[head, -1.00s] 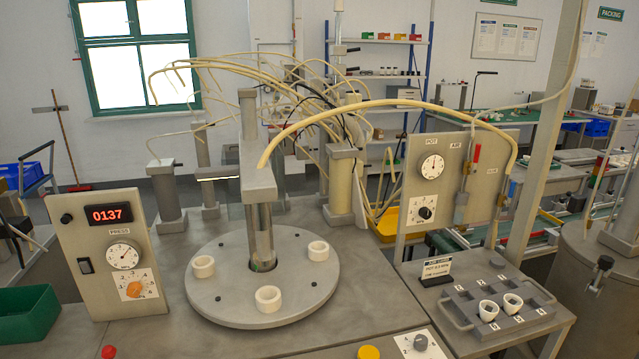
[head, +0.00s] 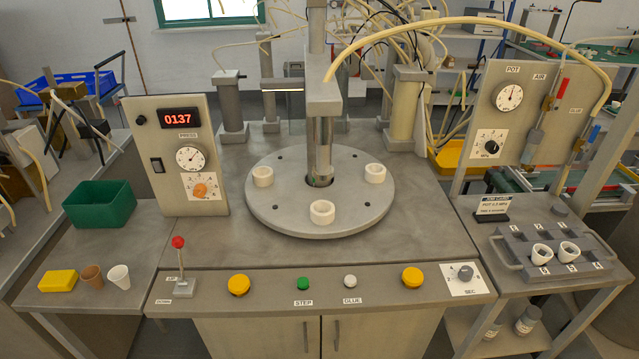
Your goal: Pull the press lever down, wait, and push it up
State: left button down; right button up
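The press lever (head: 182,264) is a thin rod with a red ball knob, standing upright from a small base at the front left of the machine table. A label reading UP sits beside it, with another small label lower down by its base. The press panel (head: 181,157) behind it shows 0137 on a red display, with a dial and an orange knob below. The press column (head: 319,140) stands over a round grey turntable (head: 280,222) that carries three white rings. Neither of my grippers is in view.
A green bin (head: 99,204), a yellow block (head: 58,281) and two small cups stand on the left side table. Yellow buttons (head: 239,285), a green STEP button (head: 303,284) and a white GLUE button line the front panel. A grey tray (head: 553,252) with white cups is at right.

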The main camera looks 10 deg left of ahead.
aim_at(178, 242)
jog(key=u, duration=1.35)
